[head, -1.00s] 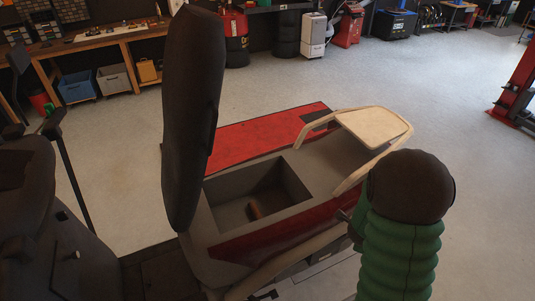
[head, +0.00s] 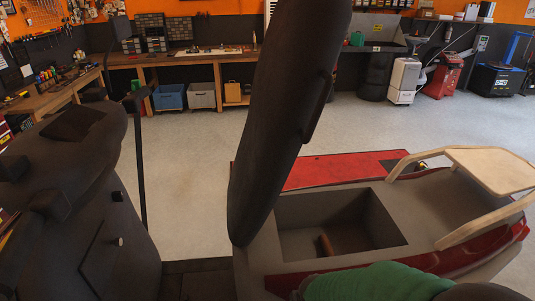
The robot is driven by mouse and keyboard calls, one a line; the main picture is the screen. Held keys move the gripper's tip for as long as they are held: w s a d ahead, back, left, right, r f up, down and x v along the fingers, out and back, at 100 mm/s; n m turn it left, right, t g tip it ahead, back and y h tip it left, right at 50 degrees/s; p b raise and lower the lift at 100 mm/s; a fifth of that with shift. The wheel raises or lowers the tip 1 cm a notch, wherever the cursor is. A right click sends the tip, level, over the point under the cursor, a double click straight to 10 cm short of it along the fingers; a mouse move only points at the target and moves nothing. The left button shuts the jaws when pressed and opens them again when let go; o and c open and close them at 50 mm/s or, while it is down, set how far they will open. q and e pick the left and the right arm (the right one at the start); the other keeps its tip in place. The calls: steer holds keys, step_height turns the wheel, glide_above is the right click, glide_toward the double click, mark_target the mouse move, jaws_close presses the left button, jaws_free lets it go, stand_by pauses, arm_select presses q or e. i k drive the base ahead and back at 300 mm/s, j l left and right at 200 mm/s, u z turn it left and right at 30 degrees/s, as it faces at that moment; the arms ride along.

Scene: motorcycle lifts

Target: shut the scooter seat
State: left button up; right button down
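The scooter's dark seat (head: 285,120) stands raised, nearly upright and leaning a little right at its top, which runs out of the picture. Below it the grey under-seat compartment (head: 345,220) is open, with a small brown object (head: 325,245) inside. The scooter's red and grey body (head: 430,262) reaches to the right, with a pale rear rack (head: 495,170). A green-sleeved arm, which appears to be mine, crosses the bottom edge in front of the scooter. Neither of my grippers shows.
The scooter's dark front part (head: 90,200) and a black upright stalk (head: 138,160) stand at left. A red lift platform (head: 335,170) lies behind the scooter. Open grey floor separates it from a wooden workbench (head: 195,62) and red machine (head: 444,75).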

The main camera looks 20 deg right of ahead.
mark_target(303, 40)
steer(key=j+z, duration=0.1)
steer(key=j, duration=0.25)
steer(key=k+j, duration=0.15)
steer(key=j, duration=0.25)
steer(key=j+z, duration=0.15)
steer(key=j, duration=0.2)
steer(key=k+j+z, duration=0.1)
steer(key=j, duration=0.25)
steer(key=k, duration=0.05)
